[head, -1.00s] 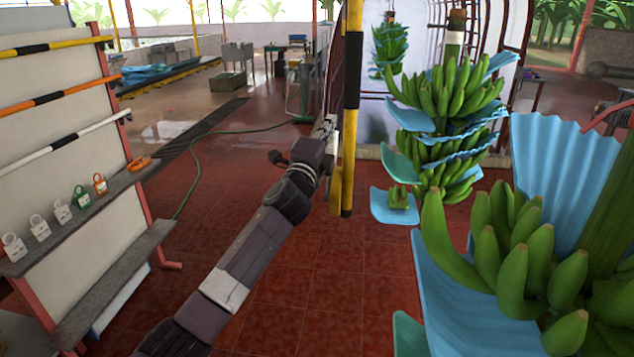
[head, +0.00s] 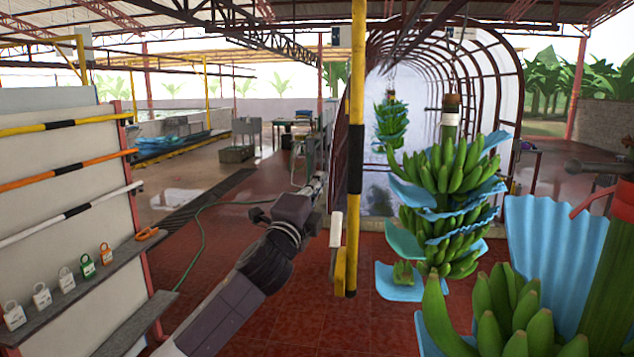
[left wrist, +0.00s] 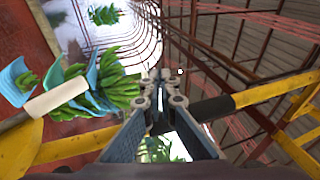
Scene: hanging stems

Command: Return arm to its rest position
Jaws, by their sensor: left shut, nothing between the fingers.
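My left arm reaches in from the lower left in the head view. Its gripper (head: 318,185) is raised, just left of a yellow and black upright pole (head: 355,150). In the left wrist view the two fingers of my left gripper (left wrist: 161,76) meet at the tips, with nothing held between them. The pole also crosses the left wrist view behind the fingers (left wrist: 275,92). Whether the gripper touches the pole cannot be told.
Green banana bunches (head: 455,165) with blue sheets (head: 555,255) hang at the right.

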